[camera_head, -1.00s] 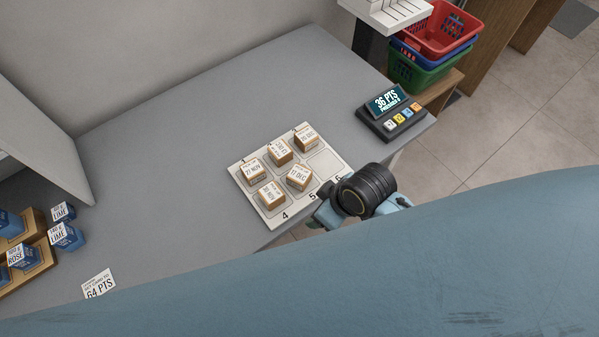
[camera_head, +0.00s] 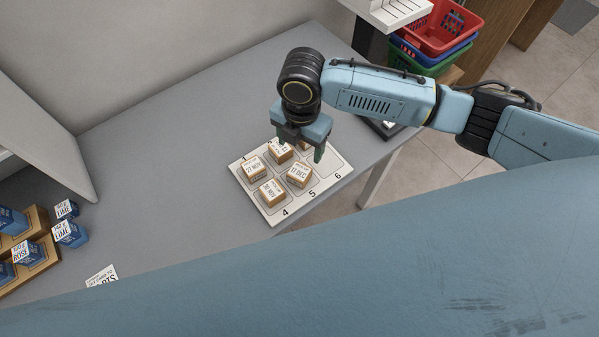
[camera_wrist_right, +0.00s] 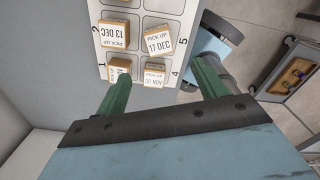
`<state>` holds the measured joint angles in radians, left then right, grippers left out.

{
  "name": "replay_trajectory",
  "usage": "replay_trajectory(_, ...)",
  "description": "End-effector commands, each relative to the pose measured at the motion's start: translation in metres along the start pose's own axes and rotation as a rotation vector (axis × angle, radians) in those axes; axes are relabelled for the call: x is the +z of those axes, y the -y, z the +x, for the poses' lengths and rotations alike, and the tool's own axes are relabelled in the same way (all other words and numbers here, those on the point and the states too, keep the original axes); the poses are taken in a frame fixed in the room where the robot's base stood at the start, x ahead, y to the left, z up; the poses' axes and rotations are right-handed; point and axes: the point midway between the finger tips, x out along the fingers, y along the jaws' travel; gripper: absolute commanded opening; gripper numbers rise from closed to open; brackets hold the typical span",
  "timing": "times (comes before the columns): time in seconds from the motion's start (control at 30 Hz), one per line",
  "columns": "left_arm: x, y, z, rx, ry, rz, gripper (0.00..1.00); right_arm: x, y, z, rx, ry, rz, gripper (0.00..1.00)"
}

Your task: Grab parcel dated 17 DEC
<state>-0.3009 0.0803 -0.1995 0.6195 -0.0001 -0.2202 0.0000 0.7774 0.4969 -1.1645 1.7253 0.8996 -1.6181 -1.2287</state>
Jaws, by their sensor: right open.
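The parcel dated 17 DEC (camera_head: 299,175) is a small brown box with a white label, in the front middle slot of the white numbered tray (camera_head: 326,187). It also shows in the right wrist view (camera_wrist_right: 158,44), beyond and between the fingertips. My right gripper (camera_head: 299,152) is open with green fingers, above the tray's back part, apart from the 17 DEC parcel. In the wrist view the gripper (camera_wrist_right: 162,82) holds nothing. My left gripper is not in view.
Slot 6 is empty. A dark points device (camera_head: 383,129) is partly hidden by my arm. Blue boxes (camera_head: 70,234) stand far left.

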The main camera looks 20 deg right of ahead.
Motion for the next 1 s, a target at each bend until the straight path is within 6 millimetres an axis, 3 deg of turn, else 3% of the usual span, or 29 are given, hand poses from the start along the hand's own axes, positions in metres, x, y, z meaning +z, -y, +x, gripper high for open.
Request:
replay_trajectory(0.17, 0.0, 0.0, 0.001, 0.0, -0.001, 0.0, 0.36, 0.006, 0.002, 0.017, -0.018, 0.008, -0.024, 0.71)
replay_trajectory(0.4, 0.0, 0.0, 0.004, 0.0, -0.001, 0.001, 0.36, 0.006, 0.002, 0.063, -0.016, 0.008, -0.022, 0.71)
replay_trajectory(0.67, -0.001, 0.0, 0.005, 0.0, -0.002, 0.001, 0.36, 0.005, 0.001, 0.084, -0.014, 0.009, -0.023, 0.71)
replay_trajectory(1.0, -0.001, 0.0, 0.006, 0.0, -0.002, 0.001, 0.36, 0.003, -0.001, 0.128, -0.014, 0.009, -0.023, 0.71)
